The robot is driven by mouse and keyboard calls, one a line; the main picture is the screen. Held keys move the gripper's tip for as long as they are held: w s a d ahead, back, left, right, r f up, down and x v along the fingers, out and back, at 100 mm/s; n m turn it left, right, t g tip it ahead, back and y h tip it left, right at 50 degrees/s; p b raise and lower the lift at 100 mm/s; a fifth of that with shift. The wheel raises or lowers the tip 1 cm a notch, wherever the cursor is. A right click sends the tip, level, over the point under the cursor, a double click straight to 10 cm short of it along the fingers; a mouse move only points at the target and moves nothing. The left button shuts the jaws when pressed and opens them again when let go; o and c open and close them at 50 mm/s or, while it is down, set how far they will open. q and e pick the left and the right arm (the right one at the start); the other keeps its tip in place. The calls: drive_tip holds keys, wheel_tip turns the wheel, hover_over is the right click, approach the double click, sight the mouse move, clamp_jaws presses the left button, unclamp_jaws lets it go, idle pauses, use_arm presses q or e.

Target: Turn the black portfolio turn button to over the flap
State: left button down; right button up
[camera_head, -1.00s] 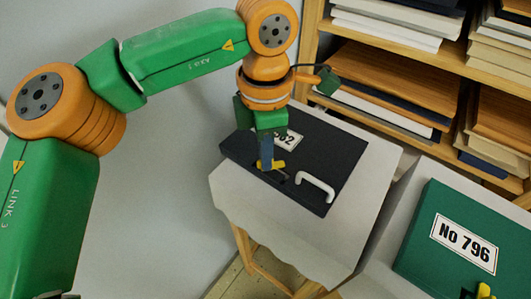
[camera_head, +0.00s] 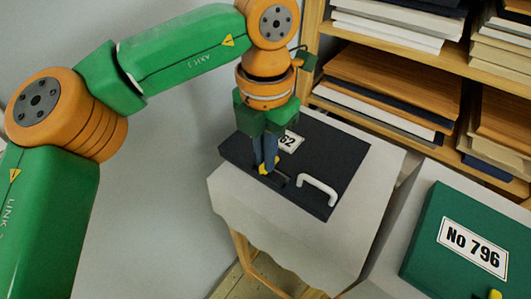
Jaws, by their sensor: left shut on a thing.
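The black portfolio (camera_head: 322,157) lies flat on a stand with a pale cover. It has a white handle (camera_head: 318,188) near its front edge and a white number label (camera_head: 290,141), partly hidden by my left gripper. A small yellow turn button (camera_head: 264,167) sits left of the handle, beside a dark recess. My right gripper is not in view.
A green portfolio (camera_head: 438,259) labelled No 796 lies on another pale-covered stand at the lower right, with its own yellow button (camera_head: 494,294) at the picture's bottom edge. Wooden shelves (camera_head: 457,160) full of boards stand behind. A plain wall is at the left.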

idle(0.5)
use_arm(q)
drive_tip(key=c, duration=1)
unclamp_jaws()
wheel_tip(320, 180, up, 7)
drive_tip(key=shift+s+r+p, duration=0.1)
drive_tip(key=shift+p, duration=0.65)
